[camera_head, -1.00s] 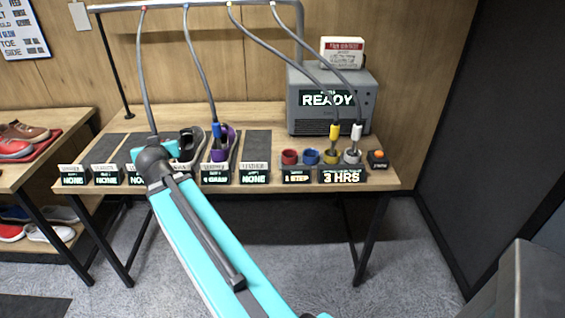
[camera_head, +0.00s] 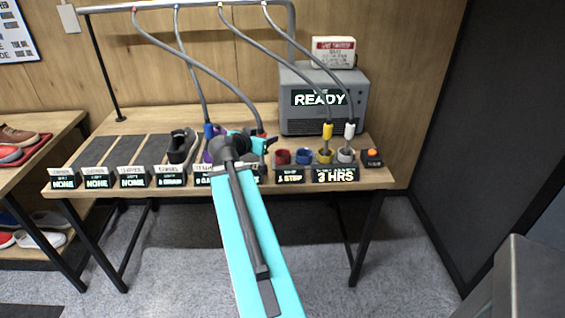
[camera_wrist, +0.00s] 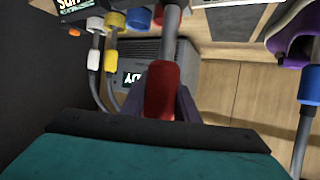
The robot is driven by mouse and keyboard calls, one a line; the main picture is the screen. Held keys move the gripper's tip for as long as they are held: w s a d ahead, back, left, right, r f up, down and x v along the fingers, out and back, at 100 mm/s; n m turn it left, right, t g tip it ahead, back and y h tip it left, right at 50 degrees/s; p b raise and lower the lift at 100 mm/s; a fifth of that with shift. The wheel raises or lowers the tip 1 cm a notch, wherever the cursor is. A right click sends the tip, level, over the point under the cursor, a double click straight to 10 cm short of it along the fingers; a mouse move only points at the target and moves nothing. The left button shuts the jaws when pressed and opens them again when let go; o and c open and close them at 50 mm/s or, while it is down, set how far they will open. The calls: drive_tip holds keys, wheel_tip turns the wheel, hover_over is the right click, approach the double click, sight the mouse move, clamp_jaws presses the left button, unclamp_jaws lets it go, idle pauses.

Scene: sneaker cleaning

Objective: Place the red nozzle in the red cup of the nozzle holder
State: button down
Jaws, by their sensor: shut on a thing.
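The red nozzle (camera_wrist: 162,90) is held between my gripper's dark fingers (camera_wrist: 160,108), with its grey hose attached. In the head view, my gripper (camera_head: 266,142) is above the table, just left of the nozzle holder. The red nozzle's top (camera_head: 261,132) shows there beside the hose. The red cup (camera_head: 282,156) is the leftmost cup of the holder, close to the right of my gripper, and looks empty. In the wrist view, the nozzle and its hose partly cover the red cup (camera_wrist: 157,16).
The blue cup (camera_head: 304,156) looks empty. The yellow nozzle (camera_head: 327,131) and white nozzle (camera_head: 349,131) stand in their cups. The blue nozzle (camera_head: 208,131) is at the purple shoe (camera_head: 207,156), left of my gripper. A grey machine (camera_head: 324,100) marked READY stands behind the holder.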

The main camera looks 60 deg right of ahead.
drive_tip(key=shift+s+d, duration=0.2)
drive_tip(key=shift+s, duration=0.1)
drive_tip(key=w+d+f+p, duration=0.1)
drive_tip(key=d+p, duration=0.4)
drive_tip(key=d, duration=0.9)
drive_tip(key=shift+w+d+f, duration=0.15)
drive_tip(key=shift+w+d, duration=0.15)
drive_tip(key=shift+w, duration=0.2)
